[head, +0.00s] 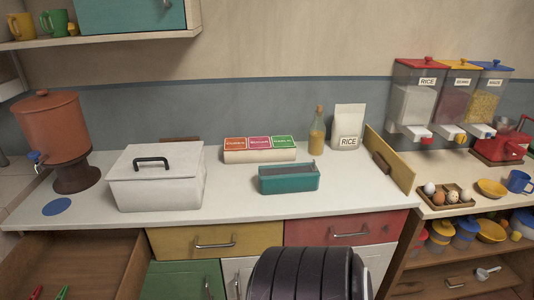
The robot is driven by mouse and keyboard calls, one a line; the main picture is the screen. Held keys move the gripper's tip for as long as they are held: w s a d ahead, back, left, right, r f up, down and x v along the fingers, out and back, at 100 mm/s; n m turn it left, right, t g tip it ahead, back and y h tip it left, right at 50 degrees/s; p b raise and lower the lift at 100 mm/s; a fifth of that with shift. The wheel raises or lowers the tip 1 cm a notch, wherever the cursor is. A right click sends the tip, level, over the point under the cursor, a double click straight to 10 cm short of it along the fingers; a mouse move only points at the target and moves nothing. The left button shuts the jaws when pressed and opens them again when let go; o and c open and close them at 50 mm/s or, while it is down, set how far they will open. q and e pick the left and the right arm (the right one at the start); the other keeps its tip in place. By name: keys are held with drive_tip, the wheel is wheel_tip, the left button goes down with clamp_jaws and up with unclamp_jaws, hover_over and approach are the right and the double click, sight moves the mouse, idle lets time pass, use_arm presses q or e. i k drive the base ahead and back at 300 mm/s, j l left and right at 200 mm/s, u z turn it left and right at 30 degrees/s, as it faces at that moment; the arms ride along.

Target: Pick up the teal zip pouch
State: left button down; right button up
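The teal zip pouch (289,184) appears to be the long teal, box-shaped item on the white counter, right of the middle. It has a dark grey strip along its top and lies lengthwise, slightly tilted in the picture. Nothing touches it from above. Neither my left nor my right gripper shows in the head view, so whether they are open or shut is hidden.
A white lidded box (157,178) stands left of the pouch. Behind it are a spice box (259,155), an oil bottle (317,131) and a rice bag (348,127). A yellow upright panel (392,160) edges the counter's right. An open drawer (85,265) juts out lower left.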

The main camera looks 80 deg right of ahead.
sight(293, 178)
drive_tip(key=z, duration=2.55)
